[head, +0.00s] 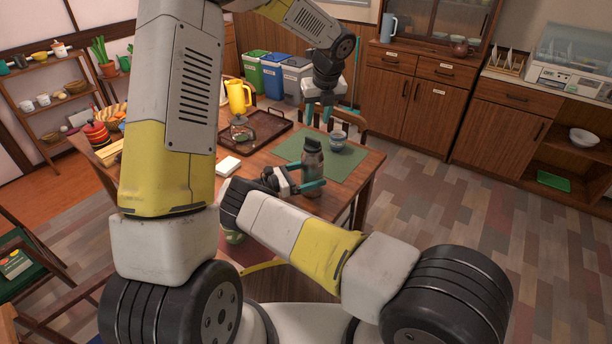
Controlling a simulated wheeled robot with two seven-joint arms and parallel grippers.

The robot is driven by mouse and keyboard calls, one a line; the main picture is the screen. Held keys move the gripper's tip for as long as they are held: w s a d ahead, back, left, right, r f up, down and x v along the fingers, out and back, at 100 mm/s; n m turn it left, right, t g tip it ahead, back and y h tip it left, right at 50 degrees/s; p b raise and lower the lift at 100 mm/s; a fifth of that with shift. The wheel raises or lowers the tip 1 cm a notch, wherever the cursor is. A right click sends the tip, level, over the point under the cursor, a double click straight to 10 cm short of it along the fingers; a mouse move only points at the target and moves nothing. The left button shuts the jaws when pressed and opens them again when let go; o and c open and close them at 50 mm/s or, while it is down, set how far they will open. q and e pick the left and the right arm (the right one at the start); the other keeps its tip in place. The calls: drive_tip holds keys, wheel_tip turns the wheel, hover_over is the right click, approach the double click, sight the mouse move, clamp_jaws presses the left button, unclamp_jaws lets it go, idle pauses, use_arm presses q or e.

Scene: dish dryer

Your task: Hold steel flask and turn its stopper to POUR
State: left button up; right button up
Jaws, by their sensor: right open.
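The steel flask (313,172) stands upright on the table, at the near edge of a green mat. Its dark stopper (312,145) is on top; any marking on it is too small to read. My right gripper (309,179) is low at the flask's left side, with its teal fingers open; one finger crosses in front of the flask's lower body. Whether they touch it I cannot tell. My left gripper (318,116) is above and behind the flask, pointing down, its fingers apart and empty. It is clear of the stopper.
A blue-grey bowl (338,140) stands on the green mat (352,160) just right of the flask. A brown tray (268,128) with a glass pot (241,132) lies to the left, beside a yellow jug (239,97). A white block (229,165) lies near my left arm.

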sight(313, 139)
drive_tip(key=shift+c, duration=0.2)
clamp_jaws()
use_arm(q)
drive_tip(key=shift+w+a+r+n, duration=0.1)
drive_tip(key=shift+w+r+n, duration=0.05)
drive_tip(key=shift+w+n, duration=0.25)
drive_tip(key=shift+c, duration=0.5)
drive_tip(key=w+a+r+n+g+h, duration=0.1)
drive_tip(key=w+r+n+g, duration=0.2)
drive_tip(key=n, duration=0.4)
drive_tip(key=shift+g, duration=0.4)
wheel_tip(313, 139, down, 12)
drive_tip(key=shift+a+f, duration=0.1)
drive_tip(key=shift+f, duration=0.15)
